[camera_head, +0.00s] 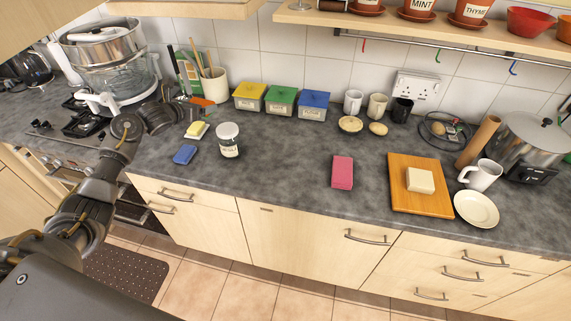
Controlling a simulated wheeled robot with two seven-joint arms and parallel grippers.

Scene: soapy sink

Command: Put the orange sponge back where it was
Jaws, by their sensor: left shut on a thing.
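My left gripper (192,98) is over the back left of the counter, in front of the utensil pot. It is shut on the orange sponge (204,102), of which only a small part shows beside the fingers. A blue sponge (185,154) and a yellow sponge on a pale base (197,130) lie on the counter below and in front of it. A pink sponge (342,172) lies alone near the middle of the counter. My right gripper is not in view.
A lidded jar (229,140) stands right of the blue sponge. Yellow (250,97), green (281,101) and blue (313,106) lidded boxes line the wall. A wooden board (419,200) with a pale block lies at right. The counter between jar and pink sponge is clear.

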